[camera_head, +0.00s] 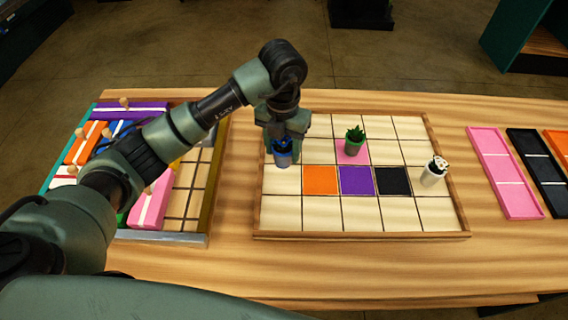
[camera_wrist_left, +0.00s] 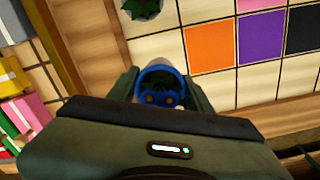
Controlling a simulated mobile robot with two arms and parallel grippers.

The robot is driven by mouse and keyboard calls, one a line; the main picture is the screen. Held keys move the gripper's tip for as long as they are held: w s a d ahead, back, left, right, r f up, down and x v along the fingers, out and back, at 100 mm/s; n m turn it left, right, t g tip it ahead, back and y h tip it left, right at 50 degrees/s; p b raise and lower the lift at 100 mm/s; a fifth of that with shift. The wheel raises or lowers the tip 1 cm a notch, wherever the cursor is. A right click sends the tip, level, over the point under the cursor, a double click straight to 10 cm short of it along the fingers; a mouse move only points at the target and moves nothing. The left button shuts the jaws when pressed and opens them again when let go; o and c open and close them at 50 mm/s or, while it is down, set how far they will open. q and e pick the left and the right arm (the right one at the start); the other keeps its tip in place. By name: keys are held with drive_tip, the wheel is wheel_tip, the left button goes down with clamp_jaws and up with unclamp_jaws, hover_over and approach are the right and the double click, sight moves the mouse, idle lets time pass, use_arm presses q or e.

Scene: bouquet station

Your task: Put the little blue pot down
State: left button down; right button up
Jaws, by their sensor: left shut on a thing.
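The little blue pot (camera_head: 283,158) is between the fingers of my left gripper (camera_head: 283,140), over the left column of the wooden grid tray (camera_head: 362,236). In the left wrist view, the pot's round blue rim (camera_wrist_left: 142,72) shows between the fingers of the left gripper (camera_wrist_left: 162,92), with dark contents and orange-brown dots inside. The gripper is shut on it. Whether the pot's base touches the tray cannot be told. My right gripper is not in view.
A green potted plant (camera_head: 354,140) stands on the pink square and a white pot (camera_head: 433,172) near the tray's right edge. Orange (camera_head: 320,181), purple (camera_head: 357,181) and black (camera_head: 393,181) squares are bare. A block tray (camera_head: 160,237) is left; pink (camera_head: 507,175) and black trays are right.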

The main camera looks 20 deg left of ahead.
use_arm(q)
wheel_tip(320, 180, down, 3)
drive_tip(key=shift+r, duration=0.1)
wheel_tip(320, 180, down, 4)
drive_tip(key=shift+r+p, duration=0.25)
drive_tip(key=shift+p, duration=0.4)
drive_tip(key=shift+f, duration=0.35)
drive_tip(key=shift+f, duration=0.1)
drive_tip(key=c, duration=0.6)
unclamp_jaws()
